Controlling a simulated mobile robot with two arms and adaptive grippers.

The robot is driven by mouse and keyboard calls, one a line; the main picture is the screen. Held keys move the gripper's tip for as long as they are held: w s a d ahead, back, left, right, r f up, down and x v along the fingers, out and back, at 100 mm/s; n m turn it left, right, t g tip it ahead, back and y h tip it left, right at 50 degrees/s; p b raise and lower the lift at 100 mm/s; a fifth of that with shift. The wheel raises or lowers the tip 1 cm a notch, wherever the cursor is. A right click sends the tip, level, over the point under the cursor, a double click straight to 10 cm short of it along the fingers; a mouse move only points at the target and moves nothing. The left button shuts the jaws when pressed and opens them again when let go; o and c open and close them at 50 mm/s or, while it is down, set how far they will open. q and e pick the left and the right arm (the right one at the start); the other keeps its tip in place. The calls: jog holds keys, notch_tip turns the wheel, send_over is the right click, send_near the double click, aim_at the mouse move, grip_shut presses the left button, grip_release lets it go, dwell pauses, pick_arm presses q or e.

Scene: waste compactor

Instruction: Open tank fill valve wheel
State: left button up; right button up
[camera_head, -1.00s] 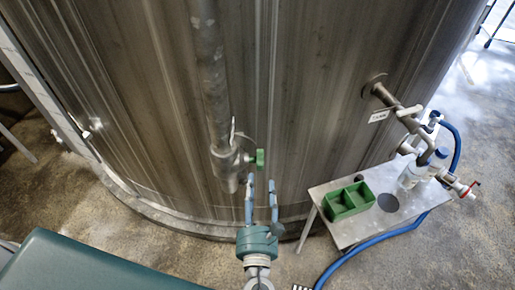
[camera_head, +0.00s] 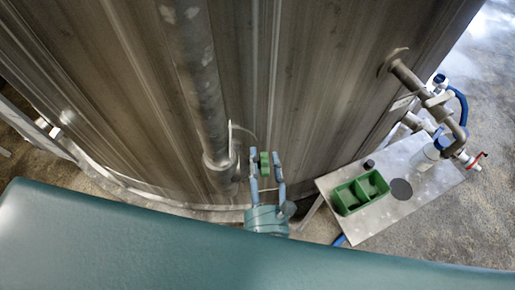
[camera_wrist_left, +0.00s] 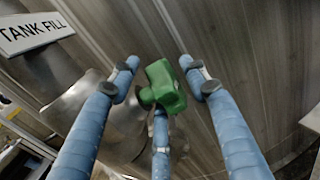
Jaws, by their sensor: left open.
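The green tank fill valve wheel (camera_head: 264,164) sits at the lower end of a vertical grey pipe on the metal tank's side. It also shows in the left wrist view (camera_wrist_left: 163,88), just past the middle. My left gripper (camera_head: 266,156) is open, with its blue fingers on either side of the wheel. In the left wrist view two fingertips stand left and right of the wheel, with gaps, and a third finger is below and partly behind it. I cannot tell whether that one touches. A white "TANK FILL" tag (camera_wrist_left: 31,33) hangs at the upper left. My right gripper is not in view.
The large tank (camera_head: 310,90) fills the back. Concrete floor is open at far right.

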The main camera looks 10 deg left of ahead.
pick_arm(q)
jog(key=shift+s+d+r, duration=0.15)
jog(key=shift+s, duration=0.05)
jog(key=shift+c, duration=1.3)
jog(key=shift+w, duration=0.1)
jog(key=c, duration=0.9)
jog(key=shift+r, duration=0.2)
grip_shut()
jog(key=t+b, duration=0.2)
jog(key=b, duration=0.3)
jog(key=t+y+b, duration=0.1)
jog(key=t+b, duration=0.1)
jog(key=b, duration=0.2)
jog(key=t+b, duration=0.2)
jog(key=b, duration=0.3)
jog(key=shift+f+y+b, duration=0.3)
jog(key=shift+f+y, duration=0.1)
jog(key=shift+r+t+b, duration=0.15)
jog(key=shift+t+b, duration=0.15)
jog(key=shift+b, duration=0.2)
jog(key=shift+r+y, duration=0.1)
jog(key=shift+y, duration=0.2)
